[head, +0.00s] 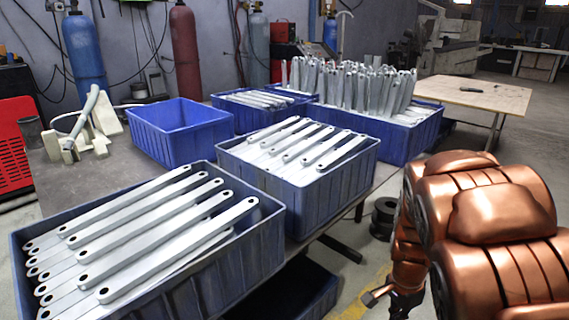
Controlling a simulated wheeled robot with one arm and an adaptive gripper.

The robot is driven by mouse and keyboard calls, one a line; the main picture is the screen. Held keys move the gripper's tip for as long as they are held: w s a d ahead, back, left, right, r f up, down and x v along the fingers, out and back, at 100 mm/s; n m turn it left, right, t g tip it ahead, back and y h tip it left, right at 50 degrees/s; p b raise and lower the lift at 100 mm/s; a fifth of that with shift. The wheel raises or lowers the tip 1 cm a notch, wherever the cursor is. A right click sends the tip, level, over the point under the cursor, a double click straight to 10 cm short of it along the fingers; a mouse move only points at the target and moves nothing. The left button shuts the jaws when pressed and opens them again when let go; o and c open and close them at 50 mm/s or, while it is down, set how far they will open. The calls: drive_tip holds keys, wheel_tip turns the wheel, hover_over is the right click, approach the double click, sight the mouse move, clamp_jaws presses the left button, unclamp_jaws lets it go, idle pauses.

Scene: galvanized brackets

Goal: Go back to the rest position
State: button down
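My copper-coloured arm fills the lower right of the head view. My gripper (388,300) hangs at its lower end, dark and partly hidden, beside the table's right side and above the floor. I cannot make out whether its fingers are apart or together, and no bracket shows at it. Galvanized brackets (150,228) lie in rows in the near blue crate (262,262). More brackets (300,146) lie in the middle blue crate (330,196).
An empty blue crate (180,148) stands behind. A far crate (412,140) holds many upright brackets. The grey table (75,188) carries these crates. A wooden table (475,95) stands at the back right. A dark crate (305,295) sits below the table edge. Gas cylinders stand behind.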

drive_tip(key=s+a+r+n+p, duration=0.3)
drive_tip(key=s+r+n+p, duration=0.3)
drive_tip(key=r, duration=0.9)
drive_tip(key=s+a+r+n+p, duration=0.4)
drive_tip(key=s+r+n+p, duration=0.3)
drive_tip(key=s+r+p, duration=0.5)
drive_tip(key=s+r, duration=0.2)
drive_tip(key=s, duration=0.3)
drive_tip(key=shift+a+r+n+g+p, duration=0.15)
drive_tip(key=shift+r+n+g+p, duration=0.15)
drive_tip(key=shift+r+g, duration=0.1)
